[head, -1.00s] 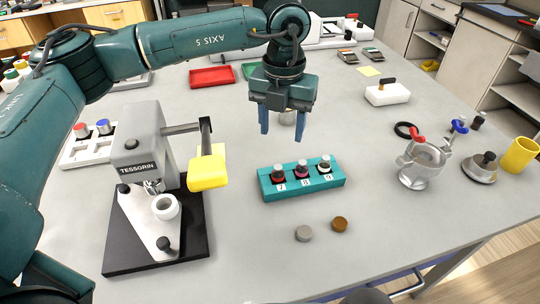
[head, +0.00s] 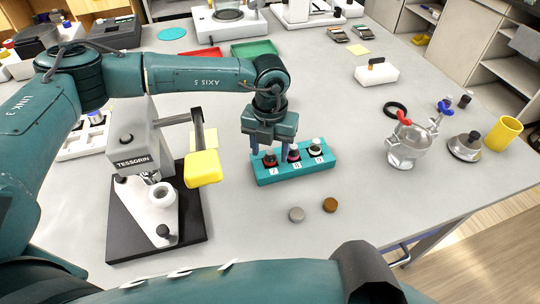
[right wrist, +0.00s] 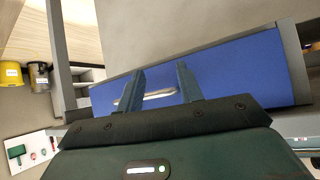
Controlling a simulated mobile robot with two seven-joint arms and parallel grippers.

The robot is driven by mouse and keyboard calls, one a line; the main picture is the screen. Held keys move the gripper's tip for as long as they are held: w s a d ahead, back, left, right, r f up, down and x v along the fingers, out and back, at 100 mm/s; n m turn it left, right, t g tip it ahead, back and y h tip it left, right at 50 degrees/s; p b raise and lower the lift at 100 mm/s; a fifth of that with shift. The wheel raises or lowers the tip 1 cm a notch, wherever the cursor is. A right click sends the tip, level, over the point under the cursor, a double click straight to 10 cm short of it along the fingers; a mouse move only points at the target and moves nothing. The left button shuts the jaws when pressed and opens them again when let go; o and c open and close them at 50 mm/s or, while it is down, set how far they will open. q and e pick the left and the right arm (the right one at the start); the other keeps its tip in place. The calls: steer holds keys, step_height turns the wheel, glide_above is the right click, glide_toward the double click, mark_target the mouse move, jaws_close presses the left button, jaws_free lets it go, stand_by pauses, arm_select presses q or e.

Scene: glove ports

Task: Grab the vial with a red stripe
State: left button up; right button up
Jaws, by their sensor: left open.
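A teal rack (head: 296,172) holds three upright vials with labels 7, 8 and 9 in front. Vial 7 (head: 270,160) shows red, vial 8 (head: 293,154) shows dark pink-red, and vial 9 (head: 317,149) looks pale and dark. The bands are too small to tell which is a red stripe. My left gripper (head: 272,146) points down, open, at the rack's left end, its fingers on either side of vial 7's top; contact cannot be told. My right gripper (right wrist: 159,84) is open and empty in the right wrist view, facing a blue panel.
A grey press (head: 135,150) with a yellow handle (head: 203,168) stands left of the rack. A metal vessel (head: 405,148) and yellow cup (head: 503,133) are at the right. The blue panel (right wrist: 230,70) has a handle.

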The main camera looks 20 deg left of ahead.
arm_select(q)
steer(key=shift+f, duration=0.85)
steer(key=shift+c, duration=0.2)
steer(key=c, duration=1)
